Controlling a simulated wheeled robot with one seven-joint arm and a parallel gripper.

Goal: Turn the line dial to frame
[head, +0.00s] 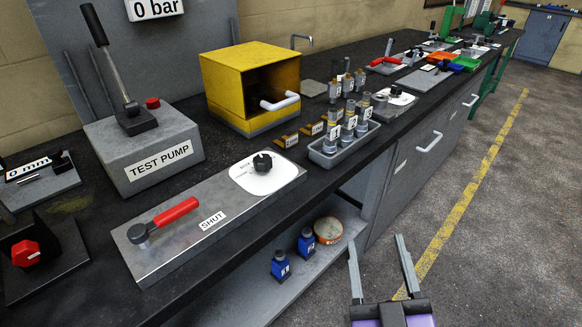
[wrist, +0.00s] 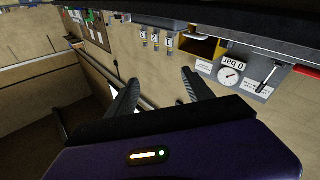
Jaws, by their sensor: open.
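A black knob (head: 262,161) sits on a white, rounded dial plate (head: 280,180) at the right end of a grey panel on the bench; its markings are too small to read. I take this for the line dial. My gripper (head: 377,243) is open and empty at the lower right in the head view, out over the floor in front of the bench and well apart from the knob. It also shows in the wrist view (wrist: 161,78), with both fingers spread and nothing between them. I cannot make out the dial in the wrist view.
The same grey panel has a red-handled lever (head: 176,212) beside a SHUT label. The test pump (head: 150,155) and yellow box (head: 235,85) stand behind. A grey tray (head: 325,158) of fittings is right of the dial. The floor (head: 480,220) is clear.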

